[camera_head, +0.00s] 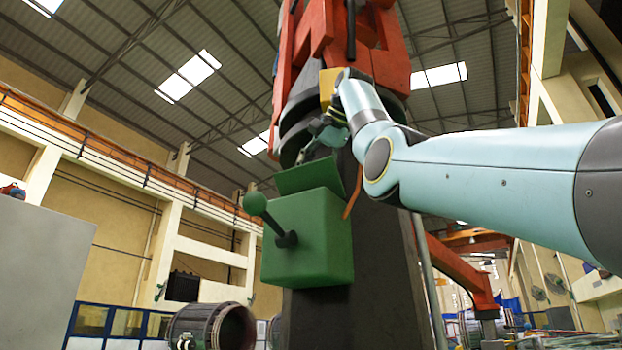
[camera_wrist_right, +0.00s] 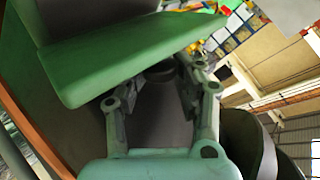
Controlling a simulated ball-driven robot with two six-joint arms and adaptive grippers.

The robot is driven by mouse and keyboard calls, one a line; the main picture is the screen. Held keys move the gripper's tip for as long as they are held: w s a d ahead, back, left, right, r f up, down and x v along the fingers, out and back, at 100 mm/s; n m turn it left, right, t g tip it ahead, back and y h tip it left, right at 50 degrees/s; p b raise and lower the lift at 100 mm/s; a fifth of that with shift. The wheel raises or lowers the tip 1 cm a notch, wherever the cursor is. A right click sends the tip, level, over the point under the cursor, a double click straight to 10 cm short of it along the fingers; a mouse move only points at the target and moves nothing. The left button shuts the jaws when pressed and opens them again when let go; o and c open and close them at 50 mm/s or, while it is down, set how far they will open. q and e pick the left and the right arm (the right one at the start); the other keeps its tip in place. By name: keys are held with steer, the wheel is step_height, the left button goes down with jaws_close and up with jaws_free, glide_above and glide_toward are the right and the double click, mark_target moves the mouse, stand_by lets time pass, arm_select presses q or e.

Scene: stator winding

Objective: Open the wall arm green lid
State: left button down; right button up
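The green box (camera_head: 308,240) is fixed to the dark column. Its green lid (camera_head: 310,177) stands tilted up along the top of the box, with a gap beneath part of it. In the right wrist view the lid (camera_wrist_right: 130,65) is a broad green slab across the fingers' far ends. My right gripper (camera_head: 308,152) is just above and behind the lid in the head view. Its two fingers are spread apart, with nothing seen held between them. The fingertips are partly hidden by the lid, so contact cannot be told. My left gripper is not in view.
A lever with a green ball knob (camera_head: 255,203) sticks out from the box front. The dark column (camera_head: 365,295) and the large red arm body (camera_head: 335,40) stand close behind. An orange strip (camera_head: 353,193) hangs beside the box. Open air lies left of the box.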

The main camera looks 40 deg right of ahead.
mark_target(327, 171)
steer(key=shift+o, duration=1.2)
steer(key=shift+s, duration=0.2)
steer(key=shift+o, duration=0.4)
steer(key=shift+f, duration=0.1)
steer(key=shift+w+f, duration=0.2)
steer(key=shift+w, duration=0.3)
steer(key=v, duration=0.7)
steer(key=shift+s+r, duration=0.2)
steer(key=shift+r, duration=0.05)
steer(key=shift+f, duration=0.15)
